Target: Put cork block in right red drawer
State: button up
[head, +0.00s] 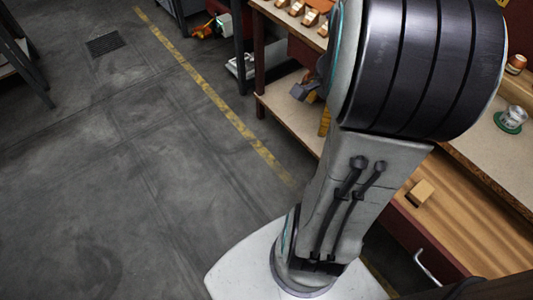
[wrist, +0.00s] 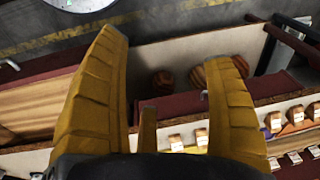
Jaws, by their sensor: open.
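A small tan block (head: 420,193), which looks like the cork block, rests on the wooden bottom of an open red drawer (head: 400,228) in the head view. The drawer's front has a metal handle. My gripper shows in the wrist view (wrist: 168,50) with its yellow fingers spread wide and nothing between them. In the head view it is mostly hidden behind my arm, left of and above the drawer. A red-edged wooden tray-like part, perhaps the same drawer (wrist: 40,105), shows at the left of the wrist view; no block shows in it.
The workbench (head: 503,150) runs along the right and carries a small jar on a green base (head: 510,118). Copper-coloured pieces (head: 300,10) stand on a shelf at the top. Round wooden forms (wrist: 218,70) lie beyond my fingers. The floor at left is clear.

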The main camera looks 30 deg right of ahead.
jog(key=s+a+n+t, duration=0.1)
jog(key=a+n, duration=0.7)
jog(key=a, duration=0.2)
jog(key=s+a+r+n+y, duration=0.1)
jog(key=s+a+n, duration=0.1)
jog(key=a+n, duration=0.6)
jog(key=shift+a+r+t, duration=0.25)
jog(key=shift+a+t, duration=0.15)
jog(key=shift+a, duration=0.55)
notch_tip(320, 180, up, 9)
jog(key=p, duration=0.8)
jog(key=shift+s+r+p, duration=0.15)
jog(key=shift+r+p, duration=0.05)
jog(key=shift+p, duration=0.1)
jog(key=shift+d, duration=0.2)
